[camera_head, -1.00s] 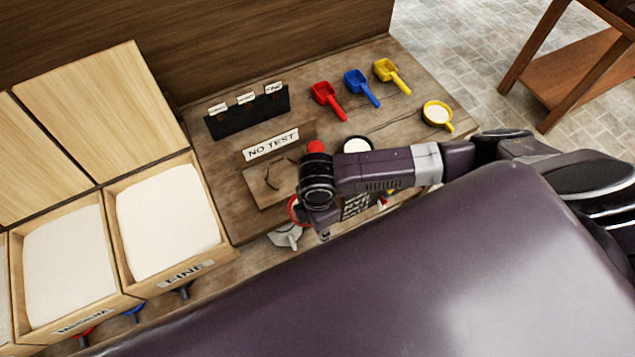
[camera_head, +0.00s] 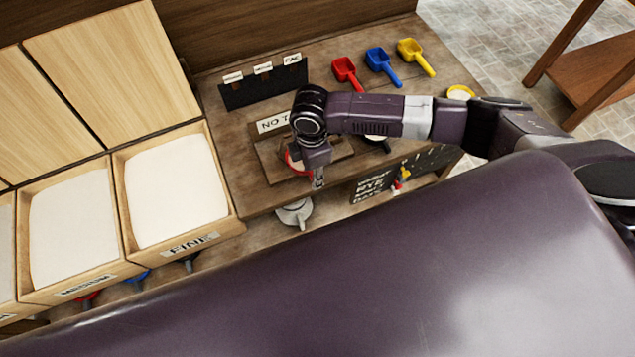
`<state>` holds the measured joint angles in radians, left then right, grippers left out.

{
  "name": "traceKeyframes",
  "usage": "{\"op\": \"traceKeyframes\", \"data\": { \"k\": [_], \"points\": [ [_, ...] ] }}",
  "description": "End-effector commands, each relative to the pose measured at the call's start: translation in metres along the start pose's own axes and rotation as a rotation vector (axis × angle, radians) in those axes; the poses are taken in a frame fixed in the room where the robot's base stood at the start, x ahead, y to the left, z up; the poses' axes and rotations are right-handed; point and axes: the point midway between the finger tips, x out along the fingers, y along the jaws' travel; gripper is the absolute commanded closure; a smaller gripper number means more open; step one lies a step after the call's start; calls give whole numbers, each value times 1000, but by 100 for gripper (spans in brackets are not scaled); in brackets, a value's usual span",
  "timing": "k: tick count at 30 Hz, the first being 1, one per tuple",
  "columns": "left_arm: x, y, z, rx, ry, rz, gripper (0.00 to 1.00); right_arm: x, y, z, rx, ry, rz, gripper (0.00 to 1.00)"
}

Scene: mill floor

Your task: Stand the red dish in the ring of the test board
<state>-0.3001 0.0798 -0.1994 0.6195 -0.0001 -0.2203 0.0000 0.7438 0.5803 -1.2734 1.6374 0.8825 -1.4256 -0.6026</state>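The test board (camera_head: 268,158) is a wooden block at the bench's front edge, with a sign whose visible letters read "NO T". The red dish (camera_head: 290,163) shows as a red rim over the board, largely covered by my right gripper (camera_head: 312,172). That gripper points down and appears shut on the dish at its right side; the contact itself is hidden. The dish looks tilted, but I cannot tell whether it touches the board. The board's ring cannot be made out. My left gripper is out of view.
Red (camera_head: 345,72), blue (camera_head: 381,65) and yellow (camera_head: 414,55) scoops lie at the back. A yellow dish (camera_head: 460,93) is partly behind my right arm. A black card holder (camera_head: 264,86) stands behind the board. Flour bins (camera_head: 178,192) are at left.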

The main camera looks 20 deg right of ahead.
Motion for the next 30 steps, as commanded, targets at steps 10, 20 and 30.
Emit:
{"op": "traceKeyframes", "data": {
  "k": [10, 20, 30],
  "points": [
    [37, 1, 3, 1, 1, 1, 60, 7, 36, 0, 1, 1, 4, 100],
    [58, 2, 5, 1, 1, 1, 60, 12, 59, 0, 1, 2, -2, 100],
    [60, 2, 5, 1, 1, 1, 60, 22, 59, 0, 0, 1, 0, 100]
  ]
}}
